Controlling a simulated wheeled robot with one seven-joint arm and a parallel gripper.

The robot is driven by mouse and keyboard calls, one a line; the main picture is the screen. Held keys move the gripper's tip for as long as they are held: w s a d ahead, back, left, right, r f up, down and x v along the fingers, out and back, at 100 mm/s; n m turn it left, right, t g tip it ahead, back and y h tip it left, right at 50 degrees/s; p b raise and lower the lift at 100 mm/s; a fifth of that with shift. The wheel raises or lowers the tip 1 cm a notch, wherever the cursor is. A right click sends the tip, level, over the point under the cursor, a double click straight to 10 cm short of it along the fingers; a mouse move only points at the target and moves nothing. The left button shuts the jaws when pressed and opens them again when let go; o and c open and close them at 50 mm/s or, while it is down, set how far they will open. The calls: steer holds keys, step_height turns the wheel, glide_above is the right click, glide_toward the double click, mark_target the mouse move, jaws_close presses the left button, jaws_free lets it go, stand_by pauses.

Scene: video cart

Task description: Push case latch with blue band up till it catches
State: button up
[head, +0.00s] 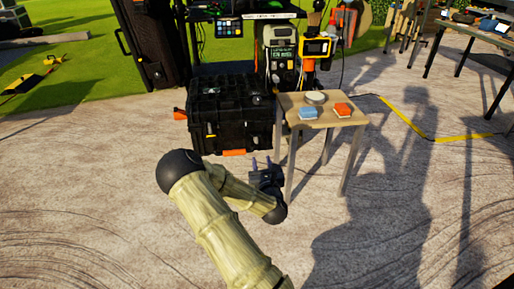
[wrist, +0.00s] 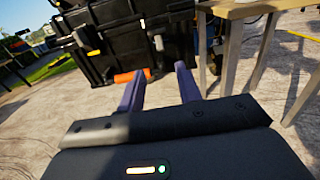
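The black case (head: 228,105) stands on the ground below the cart, its front face toward me. It also fills the top of the wrist view (wrist: 118,30). Light-coloured latch parts show on its front, one yellowish latch (wrist: 93,53) at the left and one pale latch (wrist: 158,42) nearer the middle. I cannot make out a blue band on any latch. My gripper (head: 262,163) is in front of the case's lower right, apart from it. In the wrist view its two purple fingers (wrist: 160,88) are spread with nothing between them.
A small wooden table (head: 318,117) stands right of the case, its legs close to my gripper. It holds a blue item (head: 307,113), an orange item (head: 343,109) and a round pale item (head: 315,98). An orange piece (wrist: 132,76) shows low on the case. Ground in front is clear.

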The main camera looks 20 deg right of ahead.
mark_target(257, 143)
steer(key=b+x, duration=0.4)
steer(key=x, duration=0.6)
steer(key=shift+w+d, duration=0.1)
steer(key=shift+w, duration=0.3)
jaws_close()
